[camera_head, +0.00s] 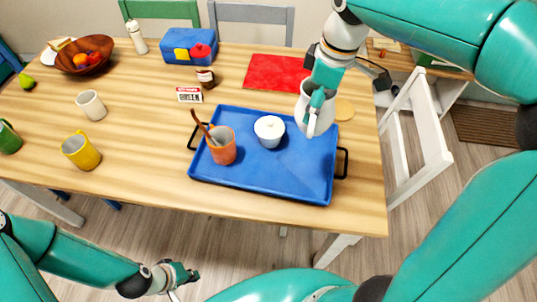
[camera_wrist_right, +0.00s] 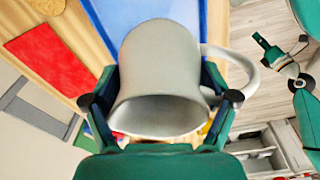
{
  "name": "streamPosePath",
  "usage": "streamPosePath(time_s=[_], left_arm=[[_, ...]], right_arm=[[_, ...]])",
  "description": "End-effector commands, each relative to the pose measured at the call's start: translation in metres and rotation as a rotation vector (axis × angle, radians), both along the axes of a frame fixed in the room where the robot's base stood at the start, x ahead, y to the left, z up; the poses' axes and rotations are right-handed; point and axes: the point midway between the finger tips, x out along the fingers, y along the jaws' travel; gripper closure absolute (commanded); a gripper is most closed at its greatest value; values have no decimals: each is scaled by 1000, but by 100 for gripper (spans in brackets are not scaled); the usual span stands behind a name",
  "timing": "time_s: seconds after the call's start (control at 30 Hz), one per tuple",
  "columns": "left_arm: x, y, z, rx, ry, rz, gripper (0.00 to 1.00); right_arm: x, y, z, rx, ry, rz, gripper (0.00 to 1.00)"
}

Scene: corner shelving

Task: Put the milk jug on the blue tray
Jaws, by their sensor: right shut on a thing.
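The milk jug (camera_head: 312,112) is a pale grey-white pitcher, held above the far right corner of the blue tray (camera_head: 285,182). My right gripper (camera_head: 321,92) comes in from the upper right and is shut on the jug. In the right wrist view the jug (camera_wrist_right: 160,65) sits between the two fingers, its handle to the right, with the blue tray (camera_wrist_right: 140,12) behind it.
A red mat (camera_head: 275,73) and a round wooden coaster (camera_head: 344,109) lie behind the tray. A small jar (camera_head: 206,78) and a sign (camera_head: 190,94) stand farther left. The tray's front right area is bare. A white chair (camera_head: 417,135) stands at the right.

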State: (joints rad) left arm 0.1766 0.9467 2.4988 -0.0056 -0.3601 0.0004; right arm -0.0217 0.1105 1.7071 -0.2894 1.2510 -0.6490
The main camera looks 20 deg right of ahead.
Motion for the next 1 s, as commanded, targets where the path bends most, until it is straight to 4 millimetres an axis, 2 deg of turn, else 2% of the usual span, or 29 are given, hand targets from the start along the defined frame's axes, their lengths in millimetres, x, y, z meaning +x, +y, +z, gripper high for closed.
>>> streamPosePath(time_s=[0.13, 0.23, 0.6, 0.7, 0.8, 1.0], left_arm=[[0, 0, -4, 0, 0, 0, 100], [0, 0, -6, 0, 0, 0, 100], [0, 0, -12, 0, 0, 0, 100], [0, 0, -13, 0, 0, 0, 100], [0, 0, -13, 0, 0, 0, 100], [0, 0, -14, 0, 0, 0, 100]], right_arm=[[-5, -2, -4, 6, -3, 42, 71], [-6, -2, -19, 5, 0, 45, 71], [-6, -2, -111, 6, 1, 44, 71], [-5, -2, -131, 6, 0, 42, 71], [-5, -2, -144, 5, -1, 44, 71], [-5, -2, -156, 5, -4, 42, 71]])
